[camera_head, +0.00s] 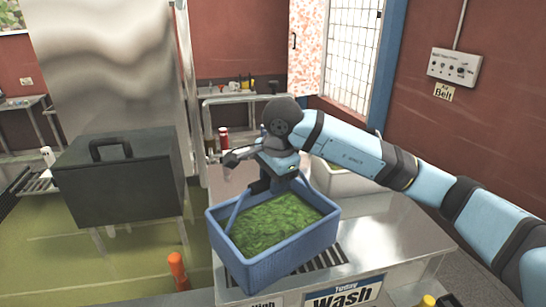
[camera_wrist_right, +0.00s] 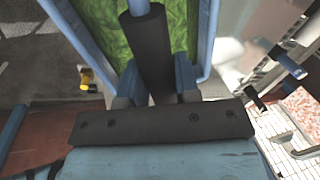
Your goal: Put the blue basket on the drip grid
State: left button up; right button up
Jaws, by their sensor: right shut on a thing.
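The blue basket (camera_head: 280,258), filled with green leaves (camera_head: 270,222), is at the front of the metal counter in the head view. My right gripper (camera_head: 268,183) is shut on the dark grip of its handle, which also shows in the right wrist view (camera_wrist_right: 150,50). My left gripper is not in view.
A pale bin (camera_head: 340,182) stands behind my right arm. Bare metal counter (camera_head: 385,240) lies to the right, above a "Wash" sign (camera_head: 342,296). A dark lidded box (camera_head: 118,180) stands at the left, with an orange-topped post (camera_head: 178,268) nearer the front.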

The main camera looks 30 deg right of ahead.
jog(key=shift+f+p, duration=0.35)
jog(key=shift+f, duration=1.85)
jog(key=o, duration=0.9)
jog(key=shift+f, duration=0.1)
notch_tip(320, 180, up, 12)
jog(key=s+b, duration=0.2)
jog(key=shift+s+d+b, duration=0.15)
jog(key=shift+s+b, duration=0.05)
jog(key=shift+b, duration=0.1)
jog(key=shift+f, duration=0.15)
